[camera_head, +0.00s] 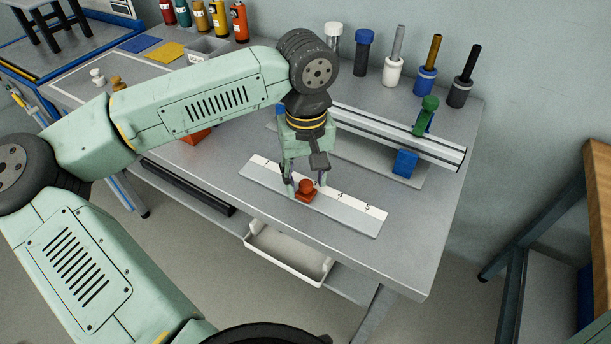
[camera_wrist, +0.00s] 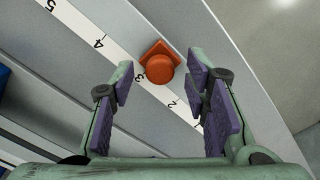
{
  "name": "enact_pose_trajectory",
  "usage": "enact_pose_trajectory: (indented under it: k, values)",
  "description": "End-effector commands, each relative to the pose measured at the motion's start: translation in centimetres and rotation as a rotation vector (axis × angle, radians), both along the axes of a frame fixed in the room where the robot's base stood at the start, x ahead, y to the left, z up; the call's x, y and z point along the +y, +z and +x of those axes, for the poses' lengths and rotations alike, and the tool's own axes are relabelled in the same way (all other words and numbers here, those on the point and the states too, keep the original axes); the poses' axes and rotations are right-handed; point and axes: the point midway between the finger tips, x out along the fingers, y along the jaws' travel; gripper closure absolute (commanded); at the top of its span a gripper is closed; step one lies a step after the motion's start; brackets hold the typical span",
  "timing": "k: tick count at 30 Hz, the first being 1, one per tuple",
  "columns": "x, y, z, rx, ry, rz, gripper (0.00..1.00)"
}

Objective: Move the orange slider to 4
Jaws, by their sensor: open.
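The orange slider (camera_head: 306,190) has a round knob on a square base. It sits on a flat scale plate (camera_head: 351,216) with a white numbered strip near the table's front edge. In the wrist view the slider (camera_wrist: 158,67) is beside the mark 3, and the mark 4 (camera_wrist: 99,42) is up and to the left of it. My gripper (camera_head: 306,182) points down at the slider from above. In the wrist view my gripper (camera_wrist: 160,85) is open, its purple-padded fingers on either side of the slider's line, with visible space between them and the knob.
Behind the plate lies a metal rail (camera_head: 400,138) with a green clamp (camera_head: 427,115) and a blue block (camera_head: 405,163). Several bottles and cylinders stand along the back edge. A white drawer (camera_head: 287,254) is under the table front. The table right of the plate is clear.

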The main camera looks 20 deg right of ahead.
Motion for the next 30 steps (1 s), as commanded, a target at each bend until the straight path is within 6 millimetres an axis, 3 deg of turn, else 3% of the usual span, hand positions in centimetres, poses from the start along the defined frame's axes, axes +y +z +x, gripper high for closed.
enact_pose_trajectory:
  k: [12,30]
  values:
    - [-0.03,-1.07,-0.01,0.0,0.001,-0.002,0.57]
    - [-0.02,-1.04,-0.01,0.0,0.001,-0.001,0.97]
